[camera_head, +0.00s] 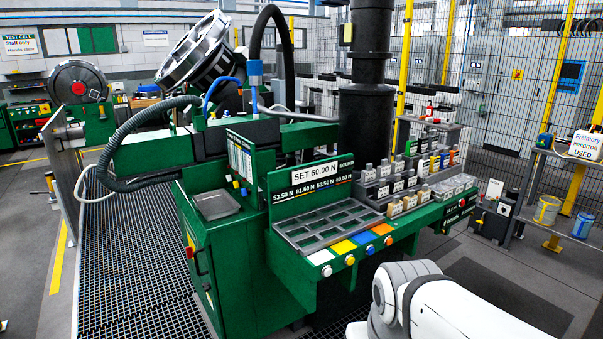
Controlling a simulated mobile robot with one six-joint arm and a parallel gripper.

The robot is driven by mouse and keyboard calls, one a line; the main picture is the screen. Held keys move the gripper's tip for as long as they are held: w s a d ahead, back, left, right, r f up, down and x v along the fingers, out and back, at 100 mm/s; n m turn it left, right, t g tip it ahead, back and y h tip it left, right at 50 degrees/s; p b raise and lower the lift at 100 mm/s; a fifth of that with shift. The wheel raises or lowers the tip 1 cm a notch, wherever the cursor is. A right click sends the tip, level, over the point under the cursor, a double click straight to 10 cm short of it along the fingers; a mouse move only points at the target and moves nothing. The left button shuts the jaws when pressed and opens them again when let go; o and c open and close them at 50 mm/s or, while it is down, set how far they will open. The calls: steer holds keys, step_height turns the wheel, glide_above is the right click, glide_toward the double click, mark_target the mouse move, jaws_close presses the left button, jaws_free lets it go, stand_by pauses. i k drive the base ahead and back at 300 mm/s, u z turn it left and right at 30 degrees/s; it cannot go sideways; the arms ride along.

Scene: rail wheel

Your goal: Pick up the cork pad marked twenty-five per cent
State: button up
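A stepped rack on the green machine's front bench holds several small labelled blocks. My gripper is not in view; only white links of my arm show at the lower right, in front of the bench and apart from the blocks.
A grey compartment tray (322,228) lies left of the blocks, looking empty. Coloured squares and knobs line the bench's front edge. Grey blocks (383,172) fill higher steps. A black column (366,120) rises behind.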

mark_target(410, 202)
steer(key=u, duration=0.05)
steer(key=i, duration=0.95)
steer(key=z, duration=0.1)
